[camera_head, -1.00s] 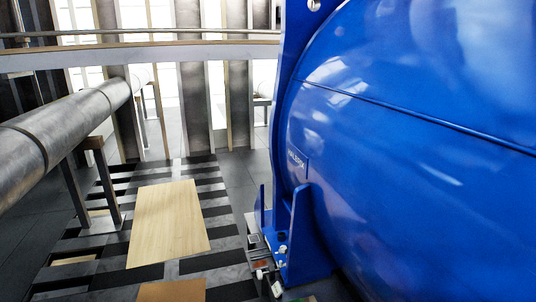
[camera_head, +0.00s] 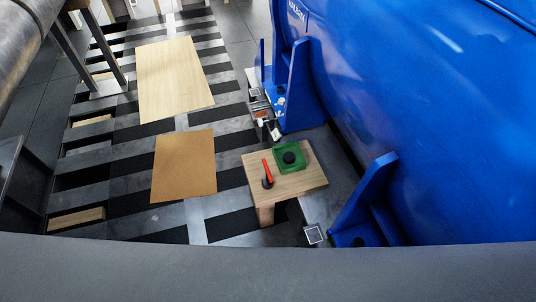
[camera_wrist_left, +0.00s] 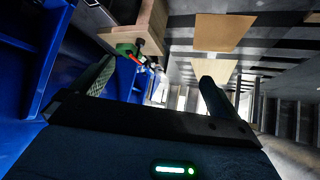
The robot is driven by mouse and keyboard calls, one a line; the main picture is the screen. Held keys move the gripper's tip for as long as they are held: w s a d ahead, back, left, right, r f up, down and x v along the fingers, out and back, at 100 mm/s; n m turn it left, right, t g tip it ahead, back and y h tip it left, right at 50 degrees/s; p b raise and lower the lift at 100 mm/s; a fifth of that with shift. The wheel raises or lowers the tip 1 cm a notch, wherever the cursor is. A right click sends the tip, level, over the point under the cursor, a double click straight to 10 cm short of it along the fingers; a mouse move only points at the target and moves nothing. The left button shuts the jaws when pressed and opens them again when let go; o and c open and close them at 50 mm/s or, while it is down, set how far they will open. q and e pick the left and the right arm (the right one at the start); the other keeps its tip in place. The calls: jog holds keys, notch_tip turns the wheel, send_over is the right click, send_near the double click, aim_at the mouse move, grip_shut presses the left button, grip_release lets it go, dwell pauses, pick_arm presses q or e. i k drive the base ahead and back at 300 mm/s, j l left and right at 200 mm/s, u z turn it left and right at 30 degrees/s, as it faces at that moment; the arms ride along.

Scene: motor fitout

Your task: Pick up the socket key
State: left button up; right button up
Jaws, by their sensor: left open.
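A tool with a red handle and a black round end (camera_head: 267,174), which looks like the socket key, is on a small wooden table (camera_head: 310,180) in the head view. A green tray (camera_head: 280,163) with a black round piece in it is beside the tool. In the left wrist view the table (camera_wrist_left: 148,30) shows at the top, with the green tray (camera_wrist_left: 125,49) and a bit of red near it. My left gripper (camera_wrist_left: 157,72) is open, its fingers spread wide with nothing held between them. It is apart from the tool. My right gripper is in neither view.
A large blue machine (camera_head: 430,120) with upright blue brackets stands right of the table. Light and brown boards (camera_head: 184,165) lie on the slatted floor to the left. A grey pipe (camera_head: 18,50) on supports is at far left. A wide grey band crosses the bottom.

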aim_at(267, 182)
jog(key=i+j, duration=0.55)
jog(key=i, duration=0.2)
jog(key=i+j+z, duration=0.3)
jog(key=k+l+z, duration=0.1)
jog(key=z, duration=1.25)
